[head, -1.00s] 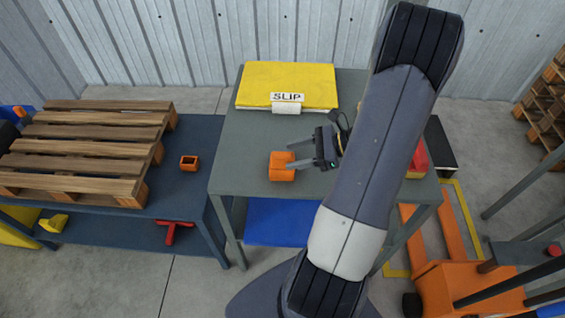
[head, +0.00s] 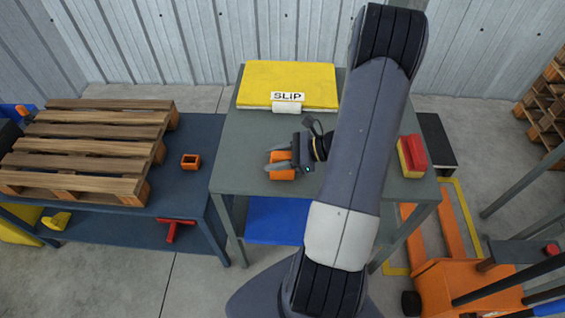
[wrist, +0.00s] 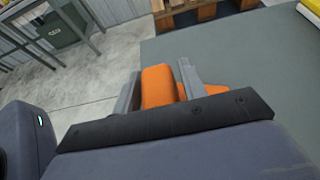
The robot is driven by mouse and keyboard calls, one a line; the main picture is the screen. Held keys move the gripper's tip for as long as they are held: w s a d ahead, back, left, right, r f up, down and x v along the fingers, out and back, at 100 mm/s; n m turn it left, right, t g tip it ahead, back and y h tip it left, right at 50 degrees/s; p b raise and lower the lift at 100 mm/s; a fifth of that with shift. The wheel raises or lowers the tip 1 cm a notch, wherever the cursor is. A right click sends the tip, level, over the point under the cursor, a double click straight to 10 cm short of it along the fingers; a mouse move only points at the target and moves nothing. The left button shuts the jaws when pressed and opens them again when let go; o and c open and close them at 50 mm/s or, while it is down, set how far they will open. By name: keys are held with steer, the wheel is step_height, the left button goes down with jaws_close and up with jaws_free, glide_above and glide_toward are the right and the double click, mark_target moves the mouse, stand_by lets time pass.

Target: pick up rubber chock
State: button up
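An orange block (head: 284,158), which looks like the rubber chock, sits on the grey table near its left front edge. My gripper (head: 279,159) is over it, its two fingers apart and reaching left across the block. In the wrist view the orange block (wrist: 158,86) shows between the fingers of my gripper (wrist: 160,86). Some orange also shows to the right of the right finger. A narrow gap seems to show at the left finger, so the grip does not look closed. The block's underside is hidden.
A yellow SLIP stack (head: 288,83) lies at the back of the grey table (head: 240,150). A red and yellow piece (head: 412,156) stands at its right edge. A blue table (head: 195,190) at left holds a wooden pallet (head: 90,150) and a small orange hollow piece (head: 190,161).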

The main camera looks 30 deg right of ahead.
jaws_close()
steer(key=shift+r, duration=0.15)
